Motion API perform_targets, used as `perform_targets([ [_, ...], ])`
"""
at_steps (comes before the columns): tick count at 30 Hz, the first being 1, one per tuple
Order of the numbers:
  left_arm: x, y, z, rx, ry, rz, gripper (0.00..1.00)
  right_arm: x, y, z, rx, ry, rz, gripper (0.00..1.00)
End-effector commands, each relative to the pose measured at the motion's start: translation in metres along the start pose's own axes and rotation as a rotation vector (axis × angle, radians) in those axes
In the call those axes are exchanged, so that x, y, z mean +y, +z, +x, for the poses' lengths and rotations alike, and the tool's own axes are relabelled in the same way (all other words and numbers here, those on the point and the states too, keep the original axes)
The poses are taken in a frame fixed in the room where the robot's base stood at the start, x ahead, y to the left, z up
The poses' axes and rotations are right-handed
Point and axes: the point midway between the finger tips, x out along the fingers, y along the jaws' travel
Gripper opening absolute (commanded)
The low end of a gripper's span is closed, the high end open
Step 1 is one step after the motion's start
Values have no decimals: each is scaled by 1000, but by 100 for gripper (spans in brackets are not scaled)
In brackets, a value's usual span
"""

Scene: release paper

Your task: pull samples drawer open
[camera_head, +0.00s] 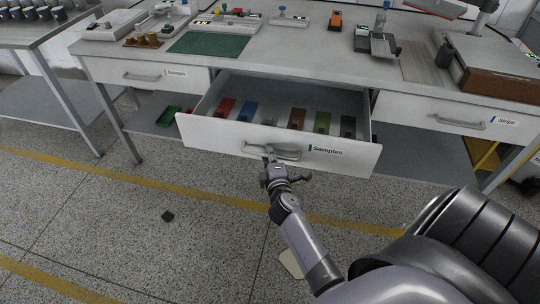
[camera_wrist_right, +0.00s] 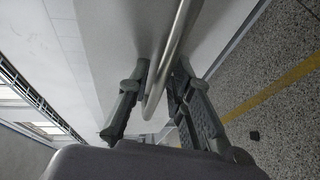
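The Samples drawer (camera_head: 225,133) is pulled well out from the table. Its white front carries a "Samples" label (camera_head: 325,150) and a grey bar handle (camera_head: 288,154). Several coloured pieces lie inside, among them a red one (camera_head: 226,107) and a blue one (camera_head: 249,110). The exact contact is hard to see. My left gripper is not in view.
A closed drawer (camera_head: 140,75) is at left and the closed Strips drawer (camera_head: 430,113) at right. Tools and a green mat (camera_head: 209,43) lie on the tabletop (camera_head: 310,55). A green tray (camera_head: 168,116) sits on the shelf below. The floor (camera_head: 130,215) in front is mostly clear.

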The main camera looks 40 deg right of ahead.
Motion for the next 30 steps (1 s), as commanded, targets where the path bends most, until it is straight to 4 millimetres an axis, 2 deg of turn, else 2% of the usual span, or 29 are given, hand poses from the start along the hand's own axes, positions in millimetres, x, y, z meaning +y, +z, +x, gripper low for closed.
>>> perform_targets([
  [3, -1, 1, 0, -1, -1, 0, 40, 0, 0, 0, 0, 0, -1, 30],
  [13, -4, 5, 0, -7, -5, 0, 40, 0, 0, -3, 0, 0, -1, 30],
  [17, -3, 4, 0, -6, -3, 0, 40, -2, 0, -19, 1, -2, -1, 30],
  [24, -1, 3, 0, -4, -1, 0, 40, -1, 0, -59, 0, -2, 1, 30],
  [30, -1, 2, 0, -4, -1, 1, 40, 0, 0, -74, 0, 0, -1, 30],
])
